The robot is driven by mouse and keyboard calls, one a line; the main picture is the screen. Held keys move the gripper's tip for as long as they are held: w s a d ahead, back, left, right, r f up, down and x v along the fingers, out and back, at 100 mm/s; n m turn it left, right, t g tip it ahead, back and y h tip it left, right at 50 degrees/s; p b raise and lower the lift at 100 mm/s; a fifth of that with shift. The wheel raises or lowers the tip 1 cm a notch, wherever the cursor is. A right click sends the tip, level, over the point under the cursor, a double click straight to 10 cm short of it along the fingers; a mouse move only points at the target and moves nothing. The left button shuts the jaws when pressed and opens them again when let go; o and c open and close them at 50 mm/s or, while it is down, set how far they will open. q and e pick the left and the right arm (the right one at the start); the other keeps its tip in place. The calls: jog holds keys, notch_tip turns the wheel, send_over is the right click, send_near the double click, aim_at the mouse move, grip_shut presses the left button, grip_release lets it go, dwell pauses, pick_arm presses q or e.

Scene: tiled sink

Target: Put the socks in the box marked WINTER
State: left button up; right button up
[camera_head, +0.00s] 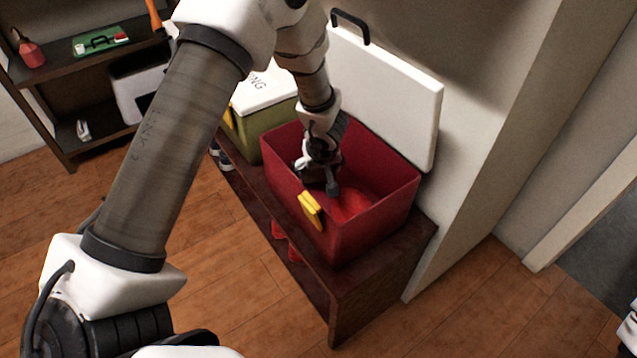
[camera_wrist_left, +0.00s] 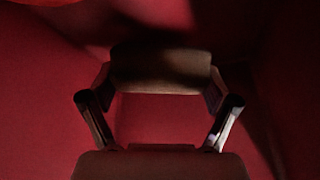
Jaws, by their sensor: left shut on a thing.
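A red box (camera_head: 362,232) with a yellow latch stands open on a dark wooden bench, its white lid (camera_head: 395,95) raised against the wall. No WINTER marking shows on it from here. My left gripper (camera_head: 322,178) is down inside this box, its fingers partly hidden. In the left wrist view the gripper is shut on a dark thing (camera_wrist_left: 160,65), with red walls or floor around it; I cannot tell whether this is the socks. A bright red patch (camera_head: 350,207) lies inside the box, too unclear to name.
A green box (camera_head: 276,120) with a shut white lid, lettering ending in "NG", stands close left of the red box. The bench (camera_head: 375,285) has a bare right end. Dark shelves (camera_head: 60,70) with small items stand at the back left. Wooden floor lies in front.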

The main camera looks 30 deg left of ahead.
pick_arm(q)
jog(key=shift+f, duration=0.85)
jog(key=shift+r, duration=0.15)
jog(key=o, duration=1)
pick_arm(e)
jog(key=shift+f, duration=0.55)
pick_arm(q)
jog(key=p+v, duration=0.7)
jog(key=v, duration=0.5)
jog(key=shift+p, duration=0.4)
pick_arm(e)
notch_tip(320, 180, up, 8)
jog(key=shift+f, duration=0.15)
